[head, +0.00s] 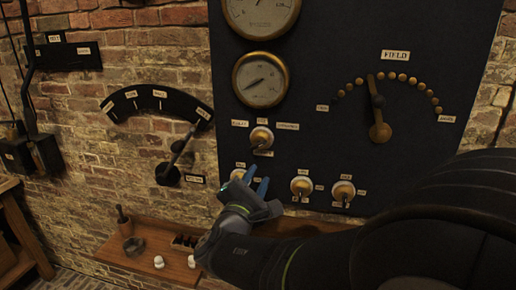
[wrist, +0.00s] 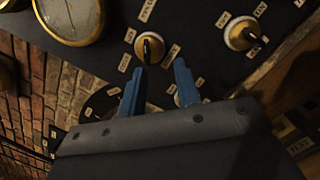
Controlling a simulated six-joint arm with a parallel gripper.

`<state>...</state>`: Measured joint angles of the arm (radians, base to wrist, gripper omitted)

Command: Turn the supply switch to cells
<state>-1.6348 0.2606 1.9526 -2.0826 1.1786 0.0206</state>
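Several brass rotary switches with white label plates sit on the dark panel; the labels are too small to read surely, so I cannot tell which is the supply switch. One switch (head: 261,138) is below the lower gauge, with labels around it. Another (head: 239,175) is just behind my gripper and partly hidden. Two more, a middle one (head: 301,186) and a right one (head: 343,190), stand to its right. My gripper (head: 258,182) is open and empty, its blue fingers apart. In the wrist view a switch knob (wrist: 150,47) lies just beyond the fingertips (wrist: 158,72), seemingly untouched.
Two round gauges (head: 260,80) are above. A FIELD dial with a lever (head: 379,118) is at the right. A lever on an arc scale (head: 175,160) is on the brick wall at left. A wooden shelf (head: 140,235) below holds small objects.

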